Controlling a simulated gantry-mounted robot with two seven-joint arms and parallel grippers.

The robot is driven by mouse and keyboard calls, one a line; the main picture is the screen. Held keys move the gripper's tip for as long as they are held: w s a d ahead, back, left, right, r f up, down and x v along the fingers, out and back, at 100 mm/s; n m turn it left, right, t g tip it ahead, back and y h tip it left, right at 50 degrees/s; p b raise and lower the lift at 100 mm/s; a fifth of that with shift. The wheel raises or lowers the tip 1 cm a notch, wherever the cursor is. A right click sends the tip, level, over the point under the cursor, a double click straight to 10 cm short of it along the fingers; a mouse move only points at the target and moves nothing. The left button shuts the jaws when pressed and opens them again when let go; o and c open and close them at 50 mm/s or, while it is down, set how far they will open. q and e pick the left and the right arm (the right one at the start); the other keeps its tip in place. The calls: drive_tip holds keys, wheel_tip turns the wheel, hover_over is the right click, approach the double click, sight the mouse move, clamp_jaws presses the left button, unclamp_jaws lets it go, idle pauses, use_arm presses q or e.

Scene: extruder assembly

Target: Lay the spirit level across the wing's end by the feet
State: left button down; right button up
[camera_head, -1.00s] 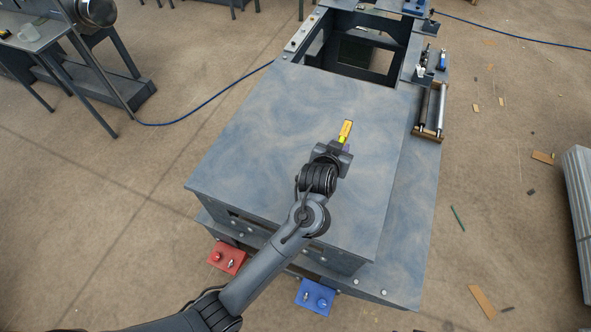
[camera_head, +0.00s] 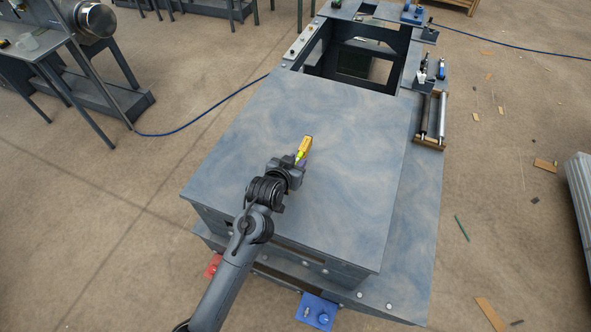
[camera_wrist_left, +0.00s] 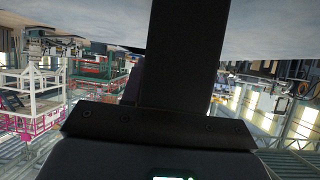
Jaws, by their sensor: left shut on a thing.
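The spirit level (camera_head: 305,146) is a small yellow bar with a bright green part. My left gripper (camera_head: 299,162) is shut on its near end, and the level points up and slightly right, over the middle of the wing. The wing (camera_head: 349,185) is a broad blue-grey mottled plate. I cannot tell whether the level touches it. At the wing's near end are a red foot (camera_head: 213,264), partly behind my arm, and a blue foot (camera_head: 316,310). The left wrist view shows a dark bar and block close up, without a clear level. My right gripper is not in view.
An open rectangular frame (camera_head: 398,75) lies beyond the wing. Two rollers (camera_head: 432,116) sit on the right ledge. A workbench (camera_head: 45,40) stands at the left, and a blue cable (camera_head: 200,123) crosses the floor. The wing's top around the gripper is clear.

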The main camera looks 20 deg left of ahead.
use_arm(q)
wheel_tip(320, 180, down, 3)
drive_tip(key=shift+f+b, duration=0.15)
drive_tip(key=shift+b, duration=0.35)
drive_tip(key=shift+f, duration=0.1)
drive_tip(key=c, duration=0.8)
unclamp_jaws()
drive_tip(key=shift+c, duration=0.2)
